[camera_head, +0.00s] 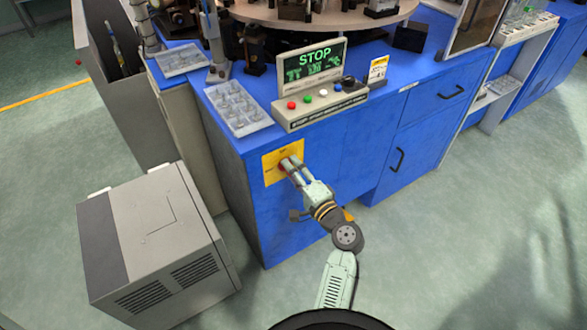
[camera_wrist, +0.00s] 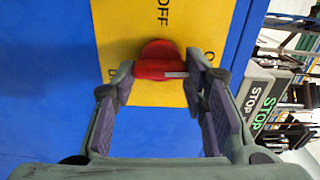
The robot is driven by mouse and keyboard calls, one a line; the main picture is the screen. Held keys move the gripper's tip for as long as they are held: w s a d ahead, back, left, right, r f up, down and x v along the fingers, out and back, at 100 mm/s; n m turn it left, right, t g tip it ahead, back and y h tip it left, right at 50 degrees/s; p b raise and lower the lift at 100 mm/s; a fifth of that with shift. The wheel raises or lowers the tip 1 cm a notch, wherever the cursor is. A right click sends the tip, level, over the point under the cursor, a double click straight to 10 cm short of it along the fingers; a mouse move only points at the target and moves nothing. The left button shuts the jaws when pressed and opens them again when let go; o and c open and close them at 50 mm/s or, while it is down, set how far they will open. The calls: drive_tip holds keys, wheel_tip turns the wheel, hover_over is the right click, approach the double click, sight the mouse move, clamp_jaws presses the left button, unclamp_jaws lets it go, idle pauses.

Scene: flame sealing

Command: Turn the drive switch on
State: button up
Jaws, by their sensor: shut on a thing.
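The drive switch is a red rotary knob (camera_wrist: 160,62) on a yellow plate (camera_wrist: 115,25) on the blue cabinet front. The plate also shows in the head view (camera_head: 269,173). The word OFF is printed at the plate's upper part in the wrist view. A white mark on the knob points right in that view, toward a partly hidden letter by the right finger. My gripper (camera_head: 289,165) reaches the plate; in the wrist view its two fingers (camera_wrist: 160,75) are on either side of the knob, shut on it. Part of the knob is hidden by the fingers.
A control console (camera_head: 320,100) with a green STOP display and coloured buttons stands on the cabinet top above the plate. Clear trays (camera_head: 236,108) lie beside it. A grey box unit (camera_head: 155,240) stands on the floor at left. The floor at right is clear.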

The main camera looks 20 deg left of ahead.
drive_tip(key=shift+m, duration=0.4)
drive_tip(key=o, duration=1.2)
drive_tip(key=shift+c, duration=0.2)
drive_tip(key=v, duration=0.7)
drive_tip(key=shift+s+d, duration=0.2)
